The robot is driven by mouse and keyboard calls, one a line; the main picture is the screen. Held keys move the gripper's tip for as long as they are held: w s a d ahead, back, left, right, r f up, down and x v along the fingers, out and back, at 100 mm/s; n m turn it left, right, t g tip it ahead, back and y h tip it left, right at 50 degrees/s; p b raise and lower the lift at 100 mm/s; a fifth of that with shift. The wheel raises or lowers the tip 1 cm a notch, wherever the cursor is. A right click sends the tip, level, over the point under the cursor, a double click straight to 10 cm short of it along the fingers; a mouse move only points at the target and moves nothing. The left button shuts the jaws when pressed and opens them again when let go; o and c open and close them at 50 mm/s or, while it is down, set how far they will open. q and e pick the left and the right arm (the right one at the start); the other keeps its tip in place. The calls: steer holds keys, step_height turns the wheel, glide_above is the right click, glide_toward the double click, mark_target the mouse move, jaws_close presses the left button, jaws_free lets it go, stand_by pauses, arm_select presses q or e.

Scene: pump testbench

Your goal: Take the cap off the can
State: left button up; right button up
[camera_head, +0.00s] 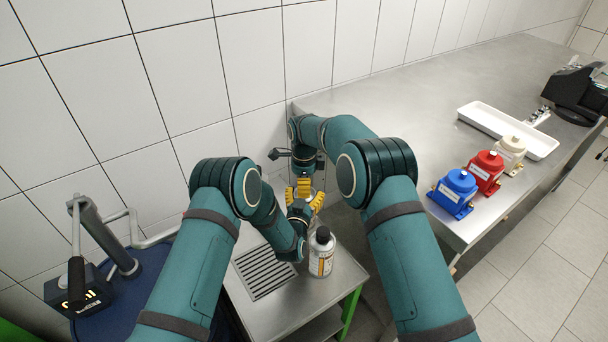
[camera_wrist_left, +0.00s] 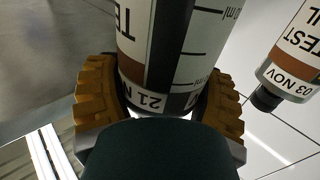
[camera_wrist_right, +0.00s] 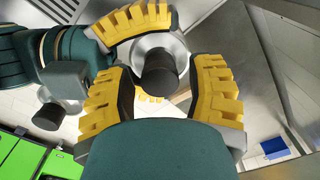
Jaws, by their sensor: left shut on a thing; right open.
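A can (camera_wrist_left: 170,45) with a white, brown and black label fills the left wrist view between the yellow fingers of my left gripper (camera_wrist_left: 160,85), which is shut on it. Its black cap (camera_wrist_right: 158,75) shows in the right wrist view. My right gripper (camera_wrist_right: 165,85) is open, with its fingers on either side of the cap; I cannot tell whether they touch it. In the head view, my right gripper (camera_head: 303,187) is close above my left gripper (camera_head: 302,211), and the held can is mostly hidden.
A second black-capped can (camera_head: 321,260) stands upright beside the grippers on a small metal table (camera_head: 345,283) with a drain grille (camera_head: 264,271). A workbench (camera_head: 400,105) holds blue, red and beige pumps and a white tray (camera_head: 510,132). A blue drum (camera_head: 150,275) stands at left.

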steer(key=shift+f, duration=0.4)
steer(key=shift+o, duration=0.2)
jaws_close()
steer(key=shift+r, duration=0.15)
stand_by(0.5)
steer(key=shift+r, duration=1.05)
steer(key=shift+r, duration=2.05)
arm_select(q)
steer(key=o, duration=1.3)
steer(key=shift+c, duration=0.2)
